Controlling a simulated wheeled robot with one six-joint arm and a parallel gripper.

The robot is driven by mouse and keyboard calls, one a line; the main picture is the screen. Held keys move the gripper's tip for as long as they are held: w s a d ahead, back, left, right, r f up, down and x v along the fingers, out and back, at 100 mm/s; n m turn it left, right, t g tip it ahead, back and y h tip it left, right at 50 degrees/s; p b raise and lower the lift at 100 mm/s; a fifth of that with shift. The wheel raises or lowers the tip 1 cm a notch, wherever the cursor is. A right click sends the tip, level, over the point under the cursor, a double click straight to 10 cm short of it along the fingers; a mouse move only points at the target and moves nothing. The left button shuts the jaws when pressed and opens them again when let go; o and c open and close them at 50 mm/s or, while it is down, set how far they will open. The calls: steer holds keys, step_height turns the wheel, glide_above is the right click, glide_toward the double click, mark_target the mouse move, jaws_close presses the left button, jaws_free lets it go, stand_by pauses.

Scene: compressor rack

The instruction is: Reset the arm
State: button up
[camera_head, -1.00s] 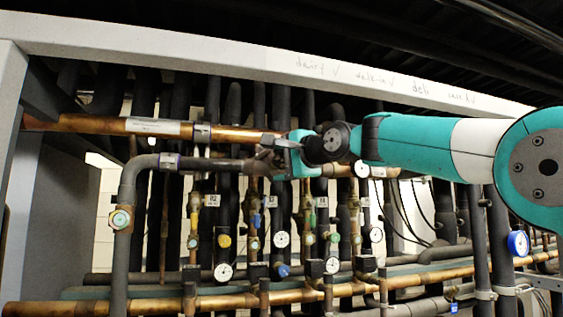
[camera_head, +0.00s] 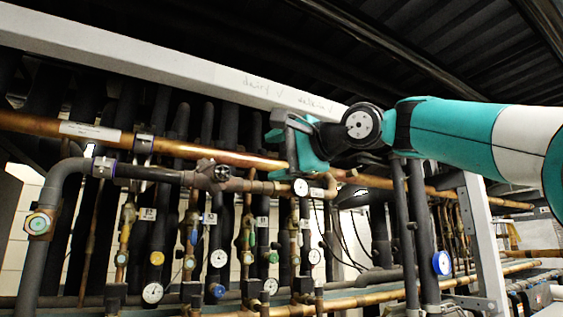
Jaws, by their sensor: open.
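My arm, teal and white, reaches in from the right edge of the head view. My gripper (camera_head: 282,150) is at its left end, in front of the copper pipe and below the white beam. Its teal fingers are apart and I see nothing held between them. The wrist joint hides part of the pipes behind it. I cannot tell the exact distance from the fingers to the copper pipe.
A valve handle (camera_head: 213,170) sits on the grey pipe left of my gripper. A long copper pipe (camera_head: 210,151) runs behind. Several gauges, such as a white one (camera_head: 152,292), are lower down. A white beam (camera_head: 150,62) crosses above; an upright post (camera_head: 484,245) stands right.

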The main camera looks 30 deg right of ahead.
steer(key=shift+s+d, duration=0.15)
steer(key=shift+s, duration=0.3)
steer(key=s+a+f+n+g, duration=0.1)
steer(key=a+f+n+g, duration=0.3)
steer(key=f, duration=0.8)
steer(key=s+a+f+n+g, duration=0.1)
steer(key=a+f+n+g, duration=0.3)
steer(key=f, duration=0.8)
steer(key=s+a+f+n+g+h, duration=0.2)
steer(key=s+f+n+g, duration=0.6)
steer(key=s+f, duration=1.2)
step_height(320, 180, down, 3)
steer(key=a+n, duration=0.1)
steer(key=n, duration=0.2)
steer(key=shift+f+n, duration=0.2)
steer(key=shift+n, duration=0.1)
steer(key=shift+a, duration=0.1)
